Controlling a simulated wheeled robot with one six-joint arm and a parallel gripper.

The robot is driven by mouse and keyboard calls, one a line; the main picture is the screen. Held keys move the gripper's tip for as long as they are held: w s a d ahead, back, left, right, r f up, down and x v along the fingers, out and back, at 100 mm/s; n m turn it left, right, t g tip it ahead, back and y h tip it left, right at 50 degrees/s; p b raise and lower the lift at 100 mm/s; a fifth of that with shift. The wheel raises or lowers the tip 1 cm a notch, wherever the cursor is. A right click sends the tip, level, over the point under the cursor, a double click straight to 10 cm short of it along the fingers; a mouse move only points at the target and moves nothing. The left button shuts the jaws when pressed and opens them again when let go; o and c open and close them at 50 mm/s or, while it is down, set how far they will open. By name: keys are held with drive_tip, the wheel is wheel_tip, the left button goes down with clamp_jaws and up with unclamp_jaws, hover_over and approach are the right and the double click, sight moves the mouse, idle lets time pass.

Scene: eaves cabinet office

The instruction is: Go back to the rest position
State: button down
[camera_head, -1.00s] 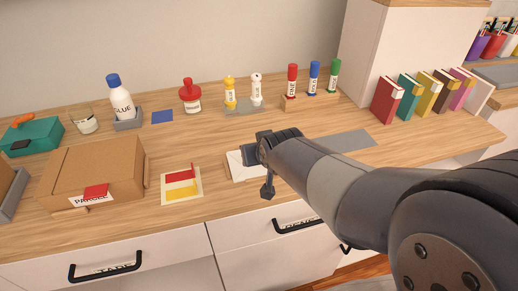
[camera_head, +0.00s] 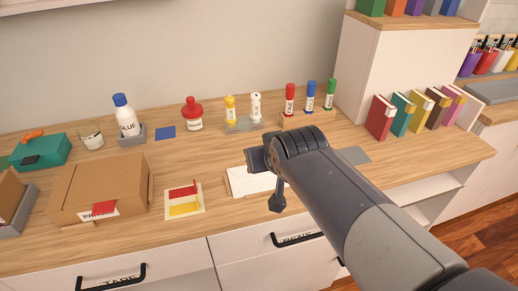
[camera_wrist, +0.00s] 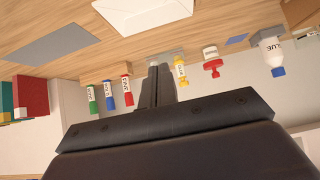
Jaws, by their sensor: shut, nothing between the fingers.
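My gripper (camera_head: 268,180) is in the middle of the head view, above the front part of the counter (camera_head: 140,225). Its fingers are together and empty. The arm reaches in from the lower right and hides part of the counter and a drawer front. A white envelope (camera_head: 240,181) lies behind and left of the gripper, partly covered by it. In the wrist view my gripper (camera_wrist: 158,72) points at the row of bottles and glue sticks, and the envelope (camera_wrist: 145,12) shows at the top.
A cardboard parcel (camera_head: 95,186), a red and yellow card (camera_head: 183,201) and a teal box (camera_head: 42,152) are on the left. Glue sticks (camera_head: 310,97) and small bottles (camera_head: 231,108) stand at the back. Books (camera_head: 381,118) stand at right beside a white cabinet (camera_head: 400,66). Drawers with black handles (camera_head: 110,277) are below.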

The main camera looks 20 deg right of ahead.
drive_tip(key=shift+s+r, duration=0.4)
drive_tip(key=shift+r, duration=0.05)
drive_tip(key=b, duration=0.1)
hover_over(259, 181)
drive_tip(key=f, duration=0.6)
drive_tip(key=shift+s+f, duration=0.25)
drive_tip(key=shift+s, duration=0.15)
drive_tip(key=shift+w+f+b, duration=0.2)
drive_tip(key=shift+f+b, duration=0.2)
drive_tip(key=shift+f, duration=0.25)
drive_tip(key=shift+w+f+b, duration=0.15)
drive_tip(key=shift+f+b, duration=0.25)
drive_tip(key=shift+f, duration=0.2)
drive_tip(key=shift+f+b, duration=0.65)
drive_tip(key=shift+f, duration=0.35)
drive_tip(key=shift+r, duration=0.1)
